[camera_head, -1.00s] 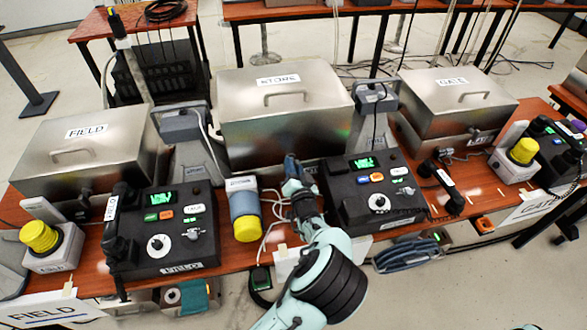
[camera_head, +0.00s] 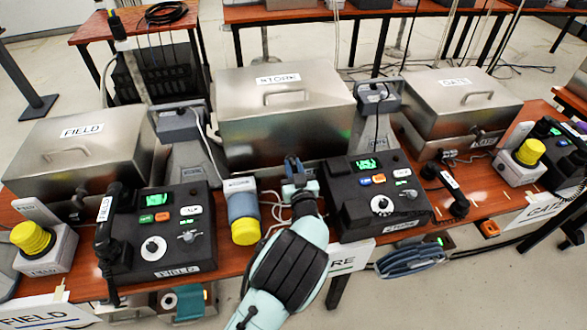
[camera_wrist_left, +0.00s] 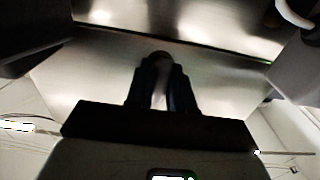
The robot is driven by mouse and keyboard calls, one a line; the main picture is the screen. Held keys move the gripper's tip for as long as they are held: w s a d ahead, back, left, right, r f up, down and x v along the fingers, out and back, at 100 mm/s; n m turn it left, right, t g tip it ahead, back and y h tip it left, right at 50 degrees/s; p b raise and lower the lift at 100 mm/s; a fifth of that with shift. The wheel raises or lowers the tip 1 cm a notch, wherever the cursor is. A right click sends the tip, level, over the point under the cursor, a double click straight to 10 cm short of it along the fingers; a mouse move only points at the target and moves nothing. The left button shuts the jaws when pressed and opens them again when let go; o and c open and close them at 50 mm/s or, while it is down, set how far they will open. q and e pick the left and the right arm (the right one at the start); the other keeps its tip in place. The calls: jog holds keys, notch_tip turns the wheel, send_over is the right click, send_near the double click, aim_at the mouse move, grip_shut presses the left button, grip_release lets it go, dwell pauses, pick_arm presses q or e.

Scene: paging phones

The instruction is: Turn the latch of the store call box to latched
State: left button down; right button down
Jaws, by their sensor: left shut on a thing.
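The store call box (camera_head: 283,112) is a closed metal box with a handle on its lid, labelled STORE, in the middle of the head view. My left gripper (camera_head: 293,166) is at its lower front. The latch is hidden behind the gripper in the head view. In the left wrist view, the fingers of my left gripper (camera_wrist_left: 160,75) are shut around a small dark knob, the latch (camera_wrist_left: 158,55), against the metal front. Its turn angle cannot be made out. My right gripper is not in view.
The black store phone (camera_head: 378,200) sits just right of my gripper. A blue-and-yellow beacon (camera_head: 244,215) and loose cables are close on the left. The FIELD box (camera_head: 80,150) and GATE box (camera_head: 460,100) flank the store box along the table.

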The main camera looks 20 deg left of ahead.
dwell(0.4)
pick_arm(q)
jog(key=c, duration=1.1)
grip_release()
jog(key=shift+s, duration=0.1)
jog(key=p+v, duration=0.1)
jog(key=v, duration=1.2)
jog(key=shift+s+d, duration=0.1)
jog(key=shift+d, duration=0.05)
